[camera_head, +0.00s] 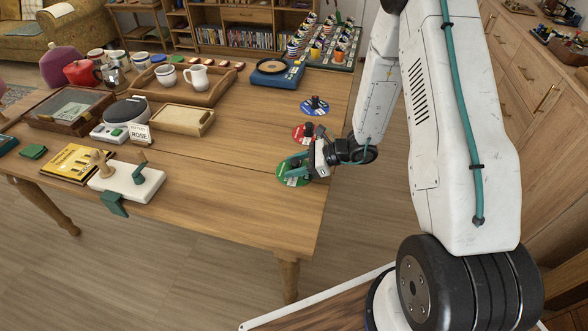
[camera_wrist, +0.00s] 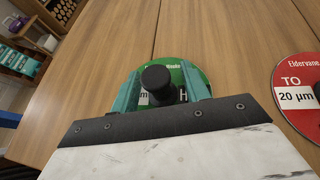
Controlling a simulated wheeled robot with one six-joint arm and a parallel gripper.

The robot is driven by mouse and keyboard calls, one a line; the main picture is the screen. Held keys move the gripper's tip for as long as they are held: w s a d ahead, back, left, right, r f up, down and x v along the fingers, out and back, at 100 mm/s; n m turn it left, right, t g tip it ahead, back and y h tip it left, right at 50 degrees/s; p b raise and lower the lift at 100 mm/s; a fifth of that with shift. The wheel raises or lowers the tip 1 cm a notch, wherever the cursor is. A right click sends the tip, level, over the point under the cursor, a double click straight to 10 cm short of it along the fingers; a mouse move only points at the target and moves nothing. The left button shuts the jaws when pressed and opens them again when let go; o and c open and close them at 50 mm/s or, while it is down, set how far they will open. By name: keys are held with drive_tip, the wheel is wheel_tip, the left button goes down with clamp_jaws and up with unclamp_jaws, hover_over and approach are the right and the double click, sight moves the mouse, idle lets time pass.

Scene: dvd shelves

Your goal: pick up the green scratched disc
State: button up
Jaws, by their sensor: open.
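The green disc (camera_head: 283,180) lies flat near the right edge of the wooden table, with my gripper (camera_head: 297,165) over it. In the wrist view the green disc (camera_wrist: 184,68) has a black knob (camera_wrist: 157,78) standing up from it and a white label partly hidden by the knob. My gripper (camera_wrist: 162,84) is open, its teal fingers on either side of the knob. I see a gap between each finger and the knob. Scratches cannot be made out.
A red disc (camera_wrist: 296,90) with a knob lies close by, also in the head view (camera_head: 304,131). A blue disc (camera_head: 314,108) is farther back. A white device with a teal lever (camera_head: 130,184) stands to the left. The table front between is clear.

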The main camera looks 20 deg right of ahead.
drive_tip(key=c, duration=0.9)
drive_tip(key=shift+c, duration=0.2)
